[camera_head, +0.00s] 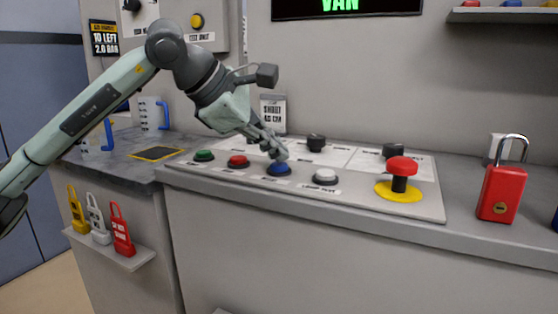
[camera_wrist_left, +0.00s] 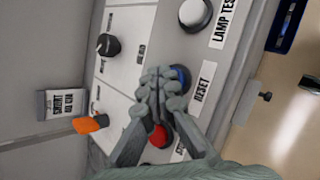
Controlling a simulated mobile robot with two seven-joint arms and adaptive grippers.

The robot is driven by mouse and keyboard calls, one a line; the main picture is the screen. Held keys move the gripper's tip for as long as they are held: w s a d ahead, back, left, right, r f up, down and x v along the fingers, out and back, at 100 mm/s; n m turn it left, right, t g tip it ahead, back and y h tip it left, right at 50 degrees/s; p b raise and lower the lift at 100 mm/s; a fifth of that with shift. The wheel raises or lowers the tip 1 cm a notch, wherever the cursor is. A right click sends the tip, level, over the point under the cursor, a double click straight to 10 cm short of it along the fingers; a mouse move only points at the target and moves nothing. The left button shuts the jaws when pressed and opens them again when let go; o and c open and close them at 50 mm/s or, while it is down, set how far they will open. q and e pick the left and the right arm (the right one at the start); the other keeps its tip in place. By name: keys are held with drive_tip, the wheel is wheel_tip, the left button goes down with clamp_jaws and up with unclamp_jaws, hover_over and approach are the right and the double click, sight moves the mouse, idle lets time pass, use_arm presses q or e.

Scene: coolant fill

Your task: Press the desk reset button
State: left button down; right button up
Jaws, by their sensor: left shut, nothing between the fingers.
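The reset button is the blue button (camera_head: 278,170) on the sloped desk panel (camera_head: 345,205). In the left wrist view the blue button (camera_wrist_left: 181,77) sits beside a label reading RESET (camera_wrist_left: 202,86). My left gripper (camera_head: 278,153) is shut and empty, with its fingertips right over the blue button and hiding part of it. The fingertips (camera_wrist_left: 162,82) also overlap the button's edge in the left wrist view. I cannot tell whether they touch it. My right gripper is not in view.
Green (camera_head: 204,155), red (camera_head: 238,161) and white (camera_head: 325,177) buttons flank the blue one. A red mushroom button (camera_head: 401,167) on a yellow disc stands right, with black knobs behind. A red padlock (camera_head: 500,192) stands at the far right.

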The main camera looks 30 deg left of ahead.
sight(275, 165)
use_arm(q)
drive_tip(key=shift+r, duration=0.5)
drive_tip(key=shift+r, duration=0.1)
wheel_tip(275, 165, up, 5)
drive_tip(key=p, duration=0.4)
drive_tip(key=shift+p, duration=0.35)
idle(0.3)
